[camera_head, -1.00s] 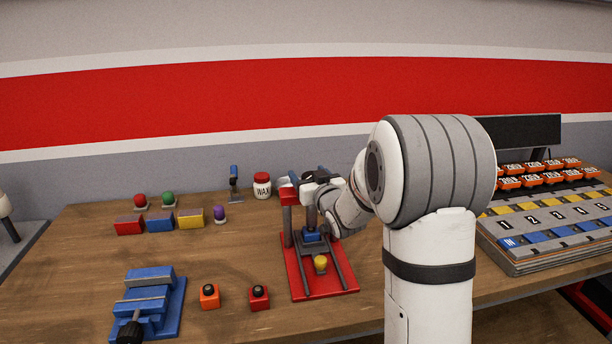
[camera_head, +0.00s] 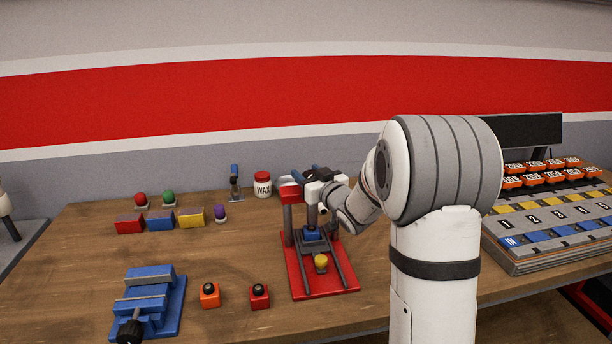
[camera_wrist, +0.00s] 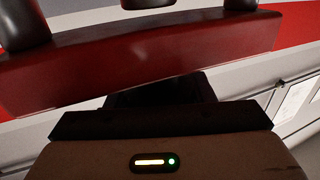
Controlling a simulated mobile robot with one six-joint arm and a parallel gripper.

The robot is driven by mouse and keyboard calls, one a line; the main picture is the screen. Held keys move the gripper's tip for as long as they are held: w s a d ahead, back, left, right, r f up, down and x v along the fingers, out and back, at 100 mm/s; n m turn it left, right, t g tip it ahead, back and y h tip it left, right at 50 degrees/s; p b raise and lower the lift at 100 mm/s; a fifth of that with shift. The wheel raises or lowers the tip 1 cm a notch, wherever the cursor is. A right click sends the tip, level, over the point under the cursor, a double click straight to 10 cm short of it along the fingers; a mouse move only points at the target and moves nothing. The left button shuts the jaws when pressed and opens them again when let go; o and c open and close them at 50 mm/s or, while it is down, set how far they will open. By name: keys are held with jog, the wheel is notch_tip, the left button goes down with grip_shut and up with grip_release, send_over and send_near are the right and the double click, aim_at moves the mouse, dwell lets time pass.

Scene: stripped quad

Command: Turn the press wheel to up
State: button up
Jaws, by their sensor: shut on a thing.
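The press stands on a red base (camera_head: 325,283) near the middle of the table, with dark posts, a blue block (camera_head: 312,234) between them and a yellow knob (camera_head: 321,262) in front. Blue and dark parts of the press wheel (camera_head: 298,174) show at its top, mostly hidden by my gripper. My gripper (camera_head: 308,188) is at the top of the press and shut on the wheel; its fingertips are hard to make out. In the wrist view the press's red crossbeam (camera_wrist: 150,60) runs across above the gripper's dark body. The grip itself is hidden there.
A wax jar (camera_head: 262,187) stands behind and left of the press. A blue vise (camera_head: 150,300), an orange button box (camera_head: 209,294) and a red one (camera_head: 259,296) are at front left. Coloured blocks (camera_head: 160,221) lie at back left. A numbered rack (camera_head: 550,225) is at right.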

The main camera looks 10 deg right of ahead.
jog(key=n+g+y, duration=0.1)
jog(key=y, duration=0.1)
jog(key=n+g+y+p, duration=0.1)
jog(key=n+y, duration=0.1)
jog(key=shift+s+a+r+y, duration=0.1)
jog(key=shift+s+a+y, duration=0.1)
jog(key=shift+y, duration=0.2)
jog(key=shift+s+a+n+g+y+p, duration=0.15)
jog(key=shift+n+g+y+p, duration=0.5)
jog(key=shift+n+g+y, duration=0.55)
jog(key=shift+s+a+n+g+y+p, duration=0.15)
jog(key=shift+n+g+y+p, duration=0.5)
jog(key=shift+n+g+y, duration=0.5)
jog(key=shift+g, duration=0.25)
jog(key=o, duration=1)
jog(key=b+v, duration=0.1)
jog(key=v, duration=0.6)
jog(key=shift+s+d, duration=0.15)
jog(key=shift+d, duration=0.15)
